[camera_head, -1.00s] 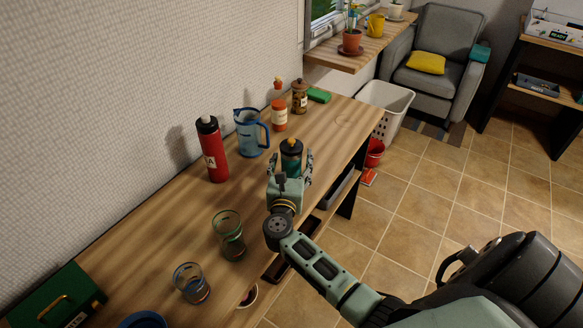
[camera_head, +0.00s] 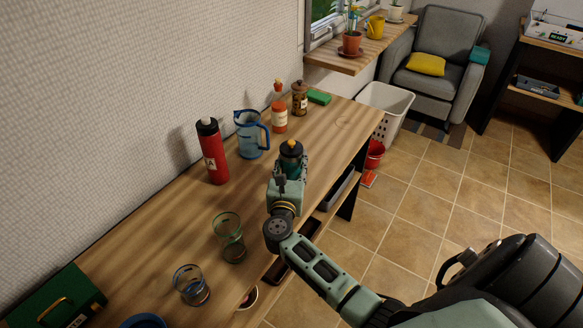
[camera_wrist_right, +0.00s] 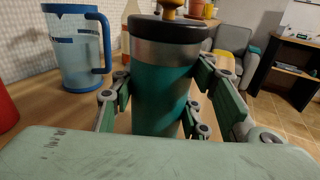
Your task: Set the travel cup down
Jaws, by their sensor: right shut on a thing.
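The travel cup (camera_head: 291,153) is teal with a metal band and a black lid, upright at the right part of the wooden table (camera_head: 330,145). It fills the middle of the right wrist view (camera_wrist_right: 163,85). My right gripper (camera_head: 289,165) is shut on the cup, its fingers on both sides of the body. The base is hidden behind the gripper, so I cannot tell whether it touches the table. My left gripper is not in view.
Two glasses (camera_head: 229,240) (camera_head: 190,287) stand nearer. The table is clear right of the cup. A white basket (camera_head: 388,103) stands past its far end.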

